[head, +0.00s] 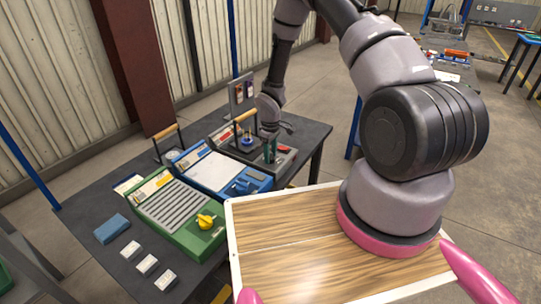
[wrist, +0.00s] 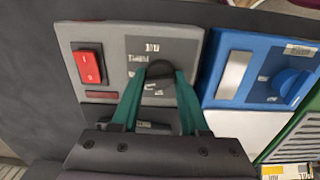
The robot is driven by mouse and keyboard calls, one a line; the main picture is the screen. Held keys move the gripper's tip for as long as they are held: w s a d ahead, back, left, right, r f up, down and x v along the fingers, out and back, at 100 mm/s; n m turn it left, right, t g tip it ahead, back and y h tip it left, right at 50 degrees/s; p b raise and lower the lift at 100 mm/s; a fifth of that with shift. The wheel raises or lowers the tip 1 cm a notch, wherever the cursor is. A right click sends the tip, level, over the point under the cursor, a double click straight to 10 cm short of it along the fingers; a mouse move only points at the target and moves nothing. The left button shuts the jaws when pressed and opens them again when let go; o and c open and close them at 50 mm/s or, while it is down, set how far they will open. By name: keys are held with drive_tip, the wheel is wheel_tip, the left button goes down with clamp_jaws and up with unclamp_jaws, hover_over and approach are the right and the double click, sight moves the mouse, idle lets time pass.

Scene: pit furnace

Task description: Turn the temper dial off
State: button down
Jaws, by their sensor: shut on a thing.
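The dark round dial (wrist: 160,68) is on the grey control box (wrist: 115,40) in the wrist view. The lettering around it is too blurred to read, so I cannot confirm that it is the temper dial. My gripper (wrist: 162,82) has its green fingers shut on this dial, one on each side. The fingers hide part of the dial, and its setting does not show clearly. In the head view, my gripper (head: 269,152) is over the grey box (head: 284,154) at the right end of the bench; the dial is hidden there.
A red rocker switch (wrist: 88,66) sits beside the dial. A blue box (head: 222,169) with a blue knob (wrist: 290,84) adjoins the grey box. A green box (head: 180,212) with a yellow knob (head: 206,220) follows. Upright handles (head: 165,132) stand behind. A blue block (head: 112,229) lies front left.

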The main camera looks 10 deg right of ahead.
sight(271, 155)
drive_tip(key=n, duration=0.4)
drive_tip(key=shift+n, duration=0.3)
drive_tip(key=n, duration=0.3)
drive_tip(key=shift+n, duration=0.4)
drive_tip(key=n, duration=0.7)
drive_tip(key=shift+c, duration=2.2)
unclamp_jaws()
wheel_tip(271, 155, up, 11)
